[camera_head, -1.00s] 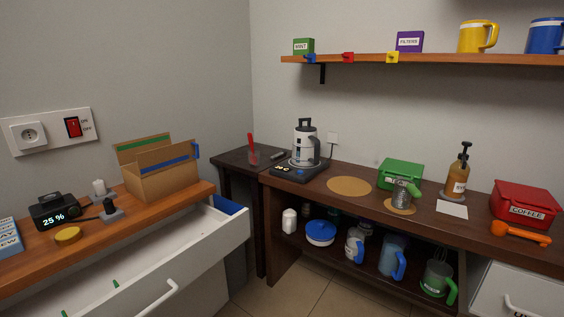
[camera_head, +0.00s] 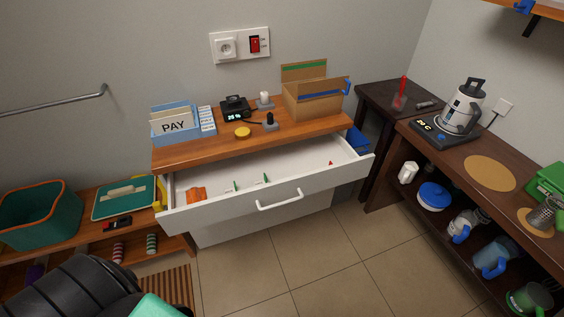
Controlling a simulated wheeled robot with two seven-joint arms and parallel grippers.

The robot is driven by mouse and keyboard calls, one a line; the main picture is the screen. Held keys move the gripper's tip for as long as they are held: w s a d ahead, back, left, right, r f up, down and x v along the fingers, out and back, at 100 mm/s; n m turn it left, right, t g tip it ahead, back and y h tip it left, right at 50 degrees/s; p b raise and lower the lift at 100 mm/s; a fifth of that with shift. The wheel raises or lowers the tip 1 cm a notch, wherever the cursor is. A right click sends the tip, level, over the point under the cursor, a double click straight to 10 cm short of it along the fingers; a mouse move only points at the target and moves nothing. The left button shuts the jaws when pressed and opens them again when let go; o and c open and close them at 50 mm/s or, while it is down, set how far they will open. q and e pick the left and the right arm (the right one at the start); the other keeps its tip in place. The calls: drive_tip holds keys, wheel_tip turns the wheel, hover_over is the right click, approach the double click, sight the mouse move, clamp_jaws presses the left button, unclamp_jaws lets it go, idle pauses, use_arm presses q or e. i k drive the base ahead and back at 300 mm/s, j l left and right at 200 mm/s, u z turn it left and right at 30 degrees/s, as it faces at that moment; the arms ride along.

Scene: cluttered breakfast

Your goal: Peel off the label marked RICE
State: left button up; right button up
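No label marked RICE is readable in the head view. The only clear word is PAY, on a card in a blue holder (camera_head: 174,126) at the left end of the wooden counter. A row of small labelled blocks (camera_head: 207,121) stands beside it, its lettering too small to read. Neither of my grippers shows. A black ribbed form with a teal piece fills the bottom left corner, and I cannot tell whether it is part of me.
A white drawer (camera_head: 279,198) stands open below the counter (camera_head: 300,136), with small items inside. A cardboard box (camera_head: 316,103) sits on the counter. A dark table with a kettle (camera_head: 463,107) is at right. A teal bin (camera_head: 40,215) is at left. The tiled floor between is clear.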

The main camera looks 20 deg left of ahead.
sight(234, 189)
drive_tip(key=u, duration=0.75)
